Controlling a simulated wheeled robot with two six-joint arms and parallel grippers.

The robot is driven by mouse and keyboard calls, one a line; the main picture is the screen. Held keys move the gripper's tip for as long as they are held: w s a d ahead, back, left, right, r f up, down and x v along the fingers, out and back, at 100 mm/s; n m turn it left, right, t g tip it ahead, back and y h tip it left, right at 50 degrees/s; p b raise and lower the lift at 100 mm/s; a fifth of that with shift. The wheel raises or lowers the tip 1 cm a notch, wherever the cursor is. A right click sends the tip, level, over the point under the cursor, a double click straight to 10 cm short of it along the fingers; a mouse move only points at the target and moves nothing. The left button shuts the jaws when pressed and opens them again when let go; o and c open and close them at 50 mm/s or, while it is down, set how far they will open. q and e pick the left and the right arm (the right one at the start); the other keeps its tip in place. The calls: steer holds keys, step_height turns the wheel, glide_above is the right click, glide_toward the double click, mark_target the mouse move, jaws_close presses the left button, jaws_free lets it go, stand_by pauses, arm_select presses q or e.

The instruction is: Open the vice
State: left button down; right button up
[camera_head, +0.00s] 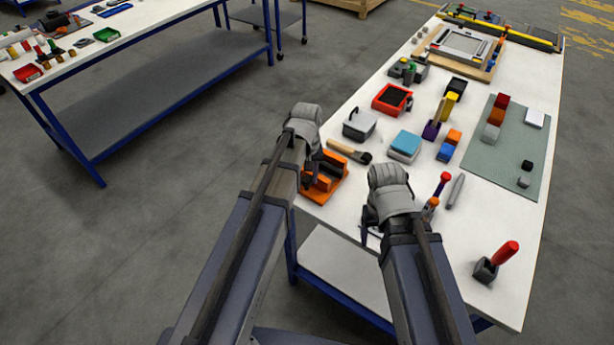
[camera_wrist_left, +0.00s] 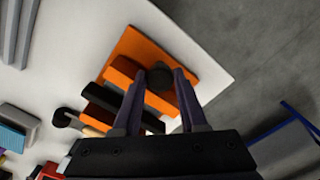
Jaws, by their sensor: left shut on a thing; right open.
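The orange vice (camera_head: 326,182) sits at the near left edge of the white table. In the left wrist view the vice (camera_wrist_left: 133,49) shows an orange base, orange and dark jaw blocks, and a dark round knob (camera_wrist_left: 159,76). My left gripper (camera_wrist_left: 158,87) has its two fingers on either side of the knob, shut on it. In the head view my left gripper (camera_head: 314,158) is over the vice and hides part of it. My right gripper (camera_head: 372,228) is open and empty at the table's front edge, its fingers mostly hidden by the wrist.
Beside the vice lie a wooden-handled brush (camera_head: 348,151) and a grey-white box (camera_head: 359,124). A red-handled tool in a dark holder (camera_head: 486,270) stands at the near right. A green mat (camera_head: 507,150) with blocks lies at the right. Bare table (camera_head: 465,225) lies right of my right gripper.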

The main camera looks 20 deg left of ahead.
mark_target(306, 178)
arm_select(q)
steer(key=shift+w+a, duration=0.15)
steer(key=shift+w, duration=0.15)
stand_by(0.5)
steer(key=c, duration=0.8)
jaws_free()
steer(key=o, duration=0.3)
steer(key=shift+o, duration=0.3)
steer(key=shift+s, duration=0.1)
steer(key=shift+r, duration=0.1)
step_height(306, 178, up, 8)
steer(key=p, duration=0.8)
steer(key=shift+f, duration=0.2)
